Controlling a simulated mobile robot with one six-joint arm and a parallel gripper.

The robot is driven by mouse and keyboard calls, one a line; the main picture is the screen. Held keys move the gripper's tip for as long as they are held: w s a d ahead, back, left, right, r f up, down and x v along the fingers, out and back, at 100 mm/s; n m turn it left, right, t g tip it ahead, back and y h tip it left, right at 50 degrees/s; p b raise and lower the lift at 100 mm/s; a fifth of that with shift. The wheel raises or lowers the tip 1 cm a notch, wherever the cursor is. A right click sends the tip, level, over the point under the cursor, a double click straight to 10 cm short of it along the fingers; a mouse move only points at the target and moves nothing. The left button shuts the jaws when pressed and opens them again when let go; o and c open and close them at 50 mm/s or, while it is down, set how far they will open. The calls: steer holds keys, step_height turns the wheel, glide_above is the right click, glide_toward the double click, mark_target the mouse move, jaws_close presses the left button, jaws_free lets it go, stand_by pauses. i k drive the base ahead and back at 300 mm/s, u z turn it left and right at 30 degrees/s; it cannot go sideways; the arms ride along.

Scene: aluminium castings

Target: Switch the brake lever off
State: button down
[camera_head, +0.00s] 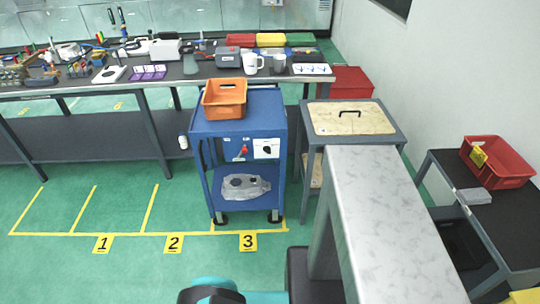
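A blue cart (241,129) stands in floor bay 3, on dark castors. Its front panel has a small red lever (242,150) at the left. To the right of it is a white plate (262,154) with a dark knob. Both are too small to read their labels or their exact setting. My gripper is not in view. A teal and black part of my own arm shows at the bottom edge, well in front of the cart and apart from it.
An orange crate (225,97) sits on the cart's top; a grey casting (240,186) lies on its lower shelf. A long workbench (60,95) stands behind. A grey side table (310,143) and a pale marbled top (385,220) are at the right. Green floor ahead is clear.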

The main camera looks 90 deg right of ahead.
mark_target(244, 150)
steer(key=z, duration=0.95)
steer(key=k, duration=0.65)
steer(key=z, duration=0.05)
steer(key=i, duration=0.6)
steer(key=z, duration=0.15)
steer(key=k, duration=0.4)
